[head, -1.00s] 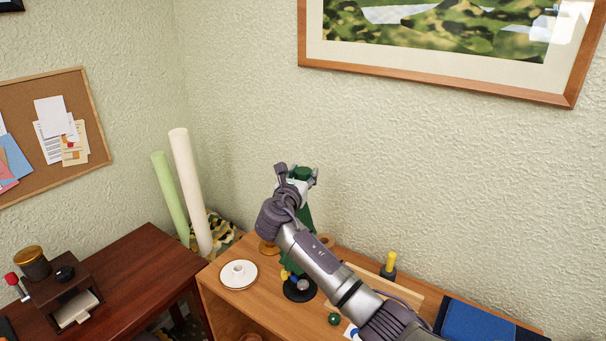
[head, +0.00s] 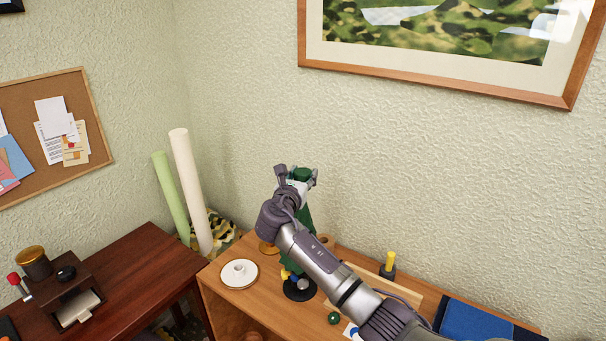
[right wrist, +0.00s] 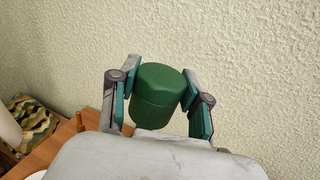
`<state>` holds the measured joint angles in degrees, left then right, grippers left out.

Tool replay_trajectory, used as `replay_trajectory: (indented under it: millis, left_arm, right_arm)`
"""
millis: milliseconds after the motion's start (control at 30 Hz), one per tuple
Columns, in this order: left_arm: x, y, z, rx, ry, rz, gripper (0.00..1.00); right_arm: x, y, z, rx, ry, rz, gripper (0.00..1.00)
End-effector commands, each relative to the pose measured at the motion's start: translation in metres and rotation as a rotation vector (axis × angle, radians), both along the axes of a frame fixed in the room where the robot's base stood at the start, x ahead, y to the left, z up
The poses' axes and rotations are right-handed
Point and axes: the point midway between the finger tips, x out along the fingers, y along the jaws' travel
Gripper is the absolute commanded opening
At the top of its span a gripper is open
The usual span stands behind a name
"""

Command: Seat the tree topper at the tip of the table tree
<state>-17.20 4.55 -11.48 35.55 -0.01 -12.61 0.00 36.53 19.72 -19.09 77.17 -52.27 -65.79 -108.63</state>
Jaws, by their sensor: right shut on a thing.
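My right gripper (head: 302,178) is shut on a dark green cylinder, which I take to be the tree topper (head: 302,173). In the right wrist view the topper (right wrist: 158,92) sits between the two fingers (right wrist: 160,100), slightly tilted. The green table tree (head: 307,222) stands on a round black base (head: 300,291) on the wooden shelf unit, partly hidden behind my right forearm. The gripper is at the height of the tree's upper end. The tip is hidden, so I cannot tell whether the topper touches it. My left gripper is not in view.
On the shelf unit (head: 225,262) are a white saucer (head: 228,281), a dark green ball (head: 334,318), a yellow-topped dark object (head: 390,262) and a blue book (head: 478,320). Two rolled tubes (head: 190,185) lean in the corner. The textured wall is close behind the gripper.

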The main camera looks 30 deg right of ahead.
Motion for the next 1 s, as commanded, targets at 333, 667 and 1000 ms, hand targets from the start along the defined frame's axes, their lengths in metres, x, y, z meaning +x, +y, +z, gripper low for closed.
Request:
replay_trajectory:
  millis: [333,667,1000]
  left_arm:
    - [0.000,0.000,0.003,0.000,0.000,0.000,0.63]
    - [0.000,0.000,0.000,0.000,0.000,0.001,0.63]
    - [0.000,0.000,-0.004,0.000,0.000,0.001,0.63]
  right_arm:
    - [0.000,0.000,0.000,0.000,0.000,0.000,0.18]
    - [0.000,0.000,-0.005,0.000,0.000,0.000,0.18]
    - [0.000,0.000,-0.014,0.000,0.001,0.000,0.18]
